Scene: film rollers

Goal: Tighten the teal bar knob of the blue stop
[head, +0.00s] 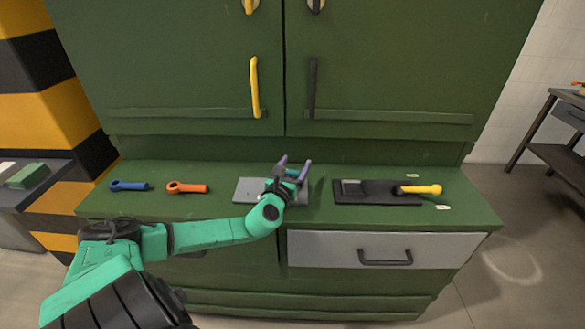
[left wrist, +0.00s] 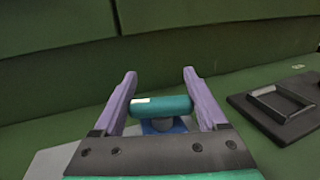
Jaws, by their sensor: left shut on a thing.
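The teal bar knob (left wrist: 165,106) lies crosswise between the purple fingers of my left gripper (left wrist: 160,80) in the left wrist view. The gripper is shut on the bar, with a finger at each end. The blue stop (left wrist: 152,129) shows only as a small patch under the bar; the rest is hidden by the gripper. In the head view the left gripper (head: 295,163) is over the right part of a grey plate (head: 252,188), and the teal knob (head: 293,172) shows a little between its fingers. My right gripper is in neither view.
A blue wrench-like tool (head: 130,186) and an orange one (head: 188,188) lie left on the green worktop (head: 225,212). Right of the gripper is a black plate (head: 375,198) with a yellow-knobbed handle (head: 420,189). Green cabinet doors (head: 180,60) stand behind.

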